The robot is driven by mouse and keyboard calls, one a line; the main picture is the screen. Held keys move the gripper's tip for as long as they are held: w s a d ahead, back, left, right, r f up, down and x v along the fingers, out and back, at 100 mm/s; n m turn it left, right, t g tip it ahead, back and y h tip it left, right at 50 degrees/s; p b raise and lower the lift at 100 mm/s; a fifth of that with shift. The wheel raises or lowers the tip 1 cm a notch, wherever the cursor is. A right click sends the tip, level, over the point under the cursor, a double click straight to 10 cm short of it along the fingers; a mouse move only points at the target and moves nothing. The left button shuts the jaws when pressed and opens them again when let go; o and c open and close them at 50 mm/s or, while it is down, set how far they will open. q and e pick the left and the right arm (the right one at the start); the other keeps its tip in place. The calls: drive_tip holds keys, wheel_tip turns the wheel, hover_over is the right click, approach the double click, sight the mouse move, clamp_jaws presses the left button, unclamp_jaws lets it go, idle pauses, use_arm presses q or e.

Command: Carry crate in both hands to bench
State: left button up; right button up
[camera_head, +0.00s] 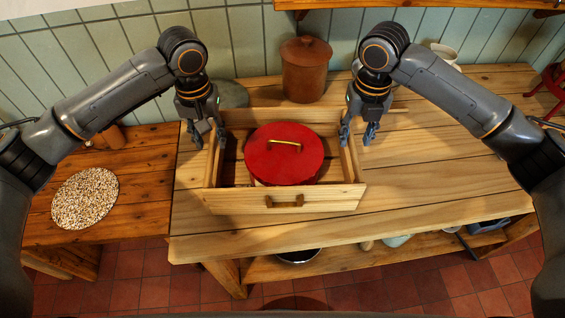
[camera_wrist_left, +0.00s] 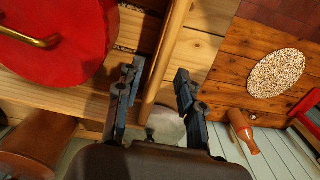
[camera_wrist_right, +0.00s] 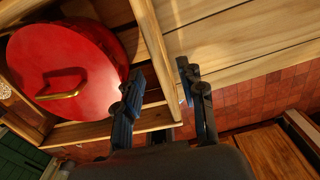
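The crate (camera_head: 245,201) is a shallow pine box with a wooden front handle. It rests level on a pale plank worktop (camera_head: 430,180). A round red pot (camera_head: 270,160) with a brass-coloured lid handle sits inside it. My left gripper (camera_head: 209,139) is open at the crate's left wall; the wall (camera_wrist_left: 166,55) shows between its fingers in the left wrist view. My right gripper (camera_head: 357,136) is open at the right wall; the wall (camera_wrist_right: 152,45) shows between its fingers in the right wrist view. Neither gripper is closed on the wood. A lower, darker wooden bench (camera_head: 145,165) stands at the left.
A round speckled mat (camera_head: 86,198) lies on the lower bench, with a brown bottle-like object (camera_wrist_left: 242,130) behind it. A terracotta jar (camera_head: 306,72) stands behind the crate. The worktop right of the crate is largely clear. A red stool (camera_head: 550,85) is at far right.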

sight(217, 158)
use_arm(q)
wheel_tip(217, 158, down, 7)
drive_tip(key=shift+f, duration=0.1)
use_arm(e)
wheel_tip(217, 158, down, 7)
drive_tip(key=shift+f, duration=0.15)
use_arm(q)
clamp_jaws()
use_arm(e)
clamp_jaws()
use_arm(q)
drive_tip(key=shift+w+r, duration=0.15)
drive_tip(key=shift+r, duration=0.05)
use_arm(e)
drive_tip(key=shift+w+r, duration=0.15)
drive_tip(key=shift+r, duration=0.05)
